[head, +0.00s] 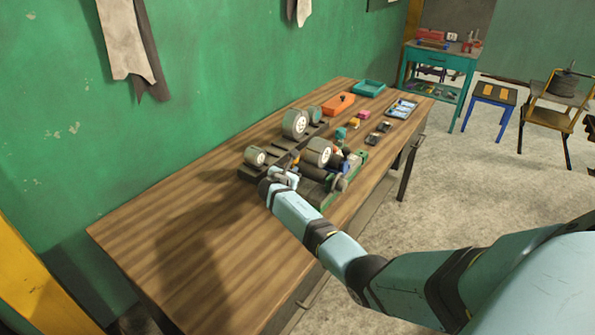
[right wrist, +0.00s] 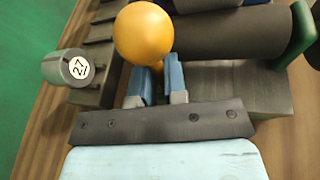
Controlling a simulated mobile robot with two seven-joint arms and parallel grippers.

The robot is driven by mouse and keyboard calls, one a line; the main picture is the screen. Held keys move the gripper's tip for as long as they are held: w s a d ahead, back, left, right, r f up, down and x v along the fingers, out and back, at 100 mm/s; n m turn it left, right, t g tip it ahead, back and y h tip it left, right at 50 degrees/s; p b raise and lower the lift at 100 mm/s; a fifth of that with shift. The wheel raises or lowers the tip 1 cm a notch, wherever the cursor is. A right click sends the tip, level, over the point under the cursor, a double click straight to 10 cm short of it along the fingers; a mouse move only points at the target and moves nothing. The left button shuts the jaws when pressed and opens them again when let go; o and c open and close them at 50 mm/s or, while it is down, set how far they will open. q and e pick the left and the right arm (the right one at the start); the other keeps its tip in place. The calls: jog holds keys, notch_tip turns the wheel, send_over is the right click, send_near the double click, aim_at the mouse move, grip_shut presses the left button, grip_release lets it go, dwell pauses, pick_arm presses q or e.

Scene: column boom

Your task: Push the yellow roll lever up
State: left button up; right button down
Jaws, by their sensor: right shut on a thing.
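The yellow roll lever shows in the right wrist view as a round yellow knob (right wrist: 143,32) on a short stem. My right gripper (right wrist: 157,75) is shut on the lever just below the knob, with a blue finger on each side of the stem. In the head view my right gripper (head: 281,178) is at the near side of the machine on the bench, and the lever is too small there to make out well. The machine has a dark frame and grey rollers (head: 318,152). My left gripper is not in view.
A grey roller (right wrist: 72,68) marked 27 and a large dark roller (right wrist: 230,32) lie close to the gripper. The wooden bench (head: 150,235) is clear at its near left. An orange box (head: 339,104), a teal tray (head: 368,88) and small parts lie farther back.

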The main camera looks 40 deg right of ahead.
jog(key=shift+w+a+r+n+g+p, duration=0.1)
jog(key=shift+w+r+n+g+p, duration=0.05)
jog(key=shift+w+n+g+p, duration=0.2)
jog(key=shift+n+g+p, duration=0.25)
jog(key=shift+p, duration=0.05)
jog(key=c, duration=1.2)
grip_release()
jog(key=shift+w, duration=0.1)
jog(key=shift+o, duration=0.2)
jog(key=shift+a, duration=0.15)
jog(key=v, duration=1.3)
jog(key=shift+s+a, duration=0.2)
jog(key=shift+a, duration=0.1)
